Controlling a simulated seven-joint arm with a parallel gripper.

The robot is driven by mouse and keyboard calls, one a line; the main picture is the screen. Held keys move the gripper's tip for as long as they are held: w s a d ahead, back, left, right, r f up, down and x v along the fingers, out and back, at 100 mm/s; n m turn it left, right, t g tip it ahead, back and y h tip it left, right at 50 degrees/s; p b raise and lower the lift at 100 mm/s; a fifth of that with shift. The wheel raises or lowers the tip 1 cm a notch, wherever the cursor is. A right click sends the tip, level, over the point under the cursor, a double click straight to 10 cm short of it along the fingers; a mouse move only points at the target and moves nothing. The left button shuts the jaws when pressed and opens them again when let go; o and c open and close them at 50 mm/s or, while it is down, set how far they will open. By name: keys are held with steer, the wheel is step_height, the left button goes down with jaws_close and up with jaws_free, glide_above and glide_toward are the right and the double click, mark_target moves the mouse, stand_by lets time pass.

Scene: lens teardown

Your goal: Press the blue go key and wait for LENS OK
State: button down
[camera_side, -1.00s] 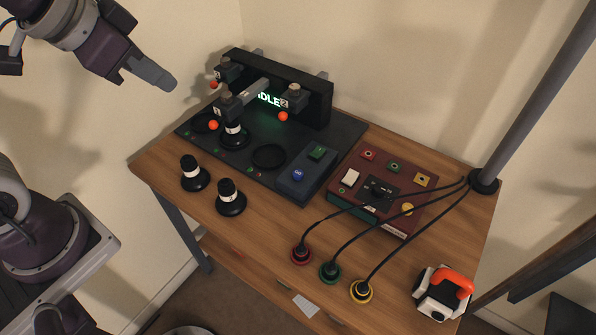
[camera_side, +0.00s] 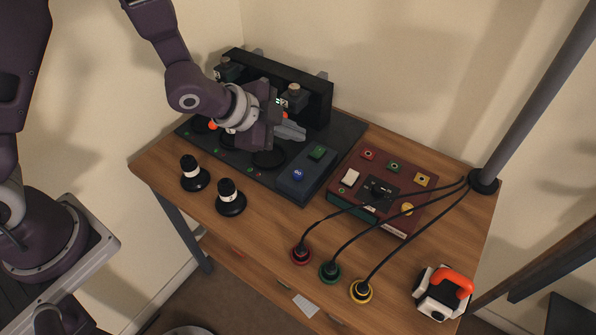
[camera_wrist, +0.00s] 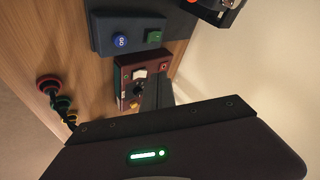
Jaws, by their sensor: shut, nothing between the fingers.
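The blue go key (camera_side: 298,175) sits on the dark grey key block at the front right of the black station (camera_side: 345,135). It also shows in the wrist view (camera_wrist: 120,40), with a green key (camera_wrist: 154,37) beside it. My gripper (camera_side: 300,133) is shut and empty, above the station and behind the blue key, apart from it. The closed fingers show dark in the wrist view (camera_wrist: 152,97). My arm covers most of the lit display; only a sliver of green glow shows, and its word cannot be read.
A maroon box (camera_side: 350,205) with coloured sockets stands right of the station, cables running to red, green and yellow round plugs. Two black-and-white knobbed pieces (camera_side: 193,178) (camera_side: 231,203) stand front left. A white-and-orange handled device (camera_side: 440,295) sits at the right corner.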

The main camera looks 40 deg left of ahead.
mark_target(294, 174)
steer(key=shift+f, duration=4.4)
steer(key=shift+f, duration=0.4)
steer(key=shift+f, duration=0.4)
steer(key=shift+r, duration=0.8)
steer(key=shift+r, duration=2.5)
